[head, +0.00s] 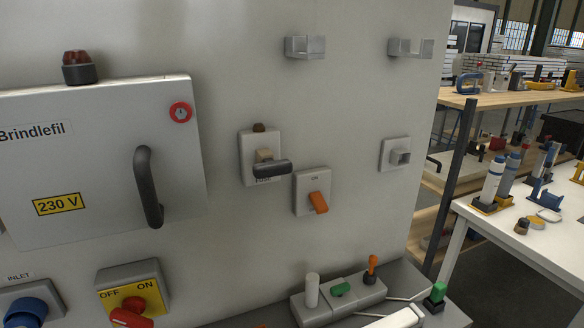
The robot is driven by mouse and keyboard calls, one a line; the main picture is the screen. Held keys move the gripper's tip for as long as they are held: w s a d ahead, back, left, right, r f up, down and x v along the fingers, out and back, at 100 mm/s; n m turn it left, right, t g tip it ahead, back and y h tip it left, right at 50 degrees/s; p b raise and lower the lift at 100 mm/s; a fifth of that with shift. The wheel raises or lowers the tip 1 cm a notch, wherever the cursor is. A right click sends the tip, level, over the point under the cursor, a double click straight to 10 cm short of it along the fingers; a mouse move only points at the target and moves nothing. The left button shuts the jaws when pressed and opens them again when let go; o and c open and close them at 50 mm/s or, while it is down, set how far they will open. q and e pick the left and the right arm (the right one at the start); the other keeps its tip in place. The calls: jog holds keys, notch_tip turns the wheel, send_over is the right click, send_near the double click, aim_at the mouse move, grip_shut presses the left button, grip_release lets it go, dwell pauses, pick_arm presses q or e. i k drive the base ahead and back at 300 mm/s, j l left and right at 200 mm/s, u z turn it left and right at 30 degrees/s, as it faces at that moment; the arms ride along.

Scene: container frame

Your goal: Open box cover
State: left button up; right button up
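The box cover (95,155) is a light grey panel labelled "Brindlefil" on the left of the head view, standing out from the grey wall. It looks closed, and its left part is cut off by the picture edge. A dark curved handle (147,187) is on its right side. A round red lock (181,112) sits near its upper right corner. A yellow "230 V" label (59,204) is at its lower left. Neither of my grippers can be made out in this view, and nothing touches the cover or handle.
A dark red lamp (79,67) sits above the cover. Below are a yellow OFF/ON switch (132,296) and a blue inlet (27,311). Right are a black-handled switch (264,160) and an orange switch (314,195). A control ledge (339,294) is at the bottom; cluttered tables (540,225) stand far right.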

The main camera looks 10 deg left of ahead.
aim_at(78, 164)
jog(key=j+u, duration=0.1)
jog(key=u, duration=0.3)
jog(key=k+j+u, duration=0.1)
jog(key=u, duration=0.25)
jog(key=k+j+u, duration=0.1)
jog(key=u, duration=0.3)
jog(key=l, duration=0.2)
jog(key=k, duration=0.05)
